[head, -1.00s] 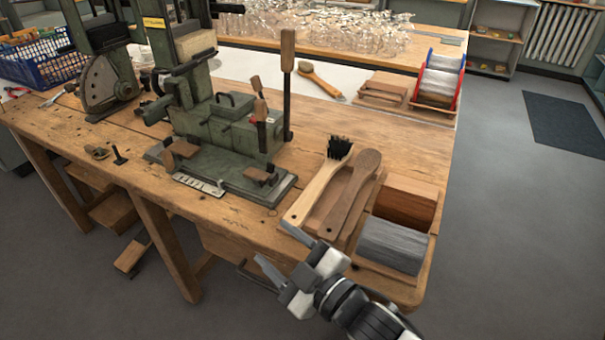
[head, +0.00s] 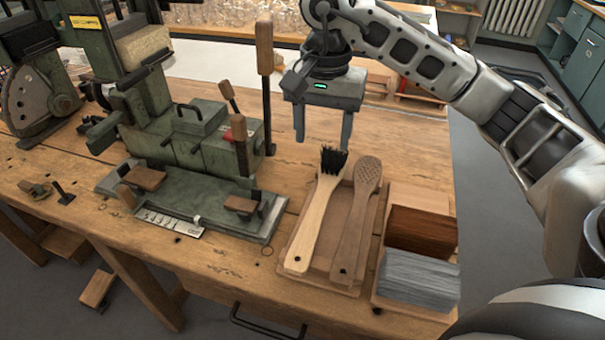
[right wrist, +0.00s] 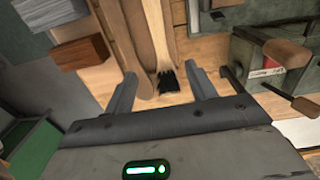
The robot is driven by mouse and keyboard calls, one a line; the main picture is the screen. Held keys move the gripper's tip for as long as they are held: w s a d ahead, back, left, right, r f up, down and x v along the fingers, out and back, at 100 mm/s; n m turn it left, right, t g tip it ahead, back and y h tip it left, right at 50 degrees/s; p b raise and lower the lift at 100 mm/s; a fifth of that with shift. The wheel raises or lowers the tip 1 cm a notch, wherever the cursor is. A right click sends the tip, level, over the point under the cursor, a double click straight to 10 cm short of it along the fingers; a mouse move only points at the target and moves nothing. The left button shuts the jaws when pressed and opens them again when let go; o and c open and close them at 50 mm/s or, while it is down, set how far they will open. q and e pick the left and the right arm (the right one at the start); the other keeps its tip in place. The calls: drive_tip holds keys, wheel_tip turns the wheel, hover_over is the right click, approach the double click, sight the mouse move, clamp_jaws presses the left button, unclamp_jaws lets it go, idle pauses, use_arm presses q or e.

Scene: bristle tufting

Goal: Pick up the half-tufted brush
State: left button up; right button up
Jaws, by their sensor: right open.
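The half-tufted brush (head: 315,212) has a pale wooden handle and black bristles at its far end. It lies in a shallow wooden tray (head: 295,268), beside a darker bare brush body (head: 356,220) with drilled holes. My right gripper (head: 322,138) is open and empty, pointing down just beyond the bristle end. In the right wrist view the brush's black tuft (right wrist: 168,80) shows between the open fingers (right wrist: 160,92), with the handle running away from them. My left gripper is not in view.
A green tufting machine (head: 190,150) stands left of the tray, its upright wooden-handled lever (head: 265,60) near my right gripper. A box with brown and grey bristle bundles (head: 420,280) stands right of the tray.

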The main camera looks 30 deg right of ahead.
wheel_tip(320, 180, down, 5)
drive_tip(key=s, duration=0.1)
hover_over(318, 203)
drive_tip(key=f, duration=0.4)
drive_tip(key=shift+s+d, duration=0.15)
drive_tip(key=shift+s, duration=0.25)
drive_tip(key=shift+f, duration=0.5)
drive_tip(key=f, duration=0.3)
drive_tip(key=f+p, duration=0.1)
drive_tip(key=shift+w+f, duration=0.25)
drive_tip(key=shift+w, duration=0.05)
drive_tip(key=shift+f, duration=0.3)
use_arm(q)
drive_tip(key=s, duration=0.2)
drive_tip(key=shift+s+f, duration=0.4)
use_arm(e)
drive_tip(key=c, duration=1.1)
